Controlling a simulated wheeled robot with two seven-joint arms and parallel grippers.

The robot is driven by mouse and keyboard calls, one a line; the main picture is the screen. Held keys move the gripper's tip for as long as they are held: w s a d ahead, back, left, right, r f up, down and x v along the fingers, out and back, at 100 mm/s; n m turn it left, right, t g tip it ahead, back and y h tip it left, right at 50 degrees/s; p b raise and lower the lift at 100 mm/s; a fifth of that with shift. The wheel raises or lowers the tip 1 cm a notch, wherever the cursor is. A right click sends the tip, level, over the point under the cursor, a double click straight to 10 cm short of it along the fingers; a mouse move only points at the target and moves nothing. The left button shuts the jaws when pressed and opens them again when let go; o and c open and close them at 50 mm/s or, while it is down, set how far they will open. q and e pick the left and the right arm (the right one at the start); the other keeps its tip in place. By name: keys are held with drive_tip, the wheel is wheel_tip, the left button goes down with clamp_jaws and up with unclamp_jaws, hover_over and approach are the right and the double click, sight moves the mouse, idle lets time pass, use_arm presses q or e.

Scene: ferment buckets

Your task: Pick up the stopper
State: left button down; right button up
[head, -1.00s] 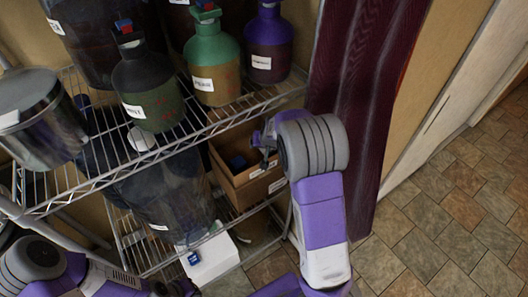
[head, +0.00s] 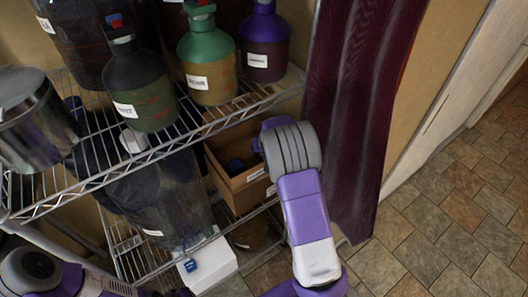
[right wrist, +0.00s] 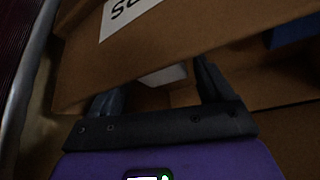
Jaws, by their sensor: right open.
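A cardboard box (head: 240,190) with white labels stands on a lower shelf. A dark blue object (head: 235,165) lies inside it, and a blue patch also shows at the upper right of the right wrist view (right wrist: 293,32). I cannot tell whether it is the stopper. My right gripper (right wrist: 158,88) is open at the box, its fingers partly hidden by a cardboard edge. A small pale object (right wrist: 165,75) shows between the fingers, too dark to identify. In the head view my right wrist hides the fingers. My left arm shows at the lower left, its gripper out of view.
A wire shelf (head: 215,118) above the box carries a dark bottle (head: 138,90), a green bottle (head: 208,65), a purple bottle (head: 265,45) and a steel pot (head: 30,120). A white box (head: 212,265) sits below. A maroon curtain (head: 355,120) hangs at right.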

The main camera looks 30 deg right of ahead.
drive_tip(key=c, duration=0.8)
drive_tip(key=shift+o, duration=0.2)
drive_tip(key=shift+r, duration=0.1)
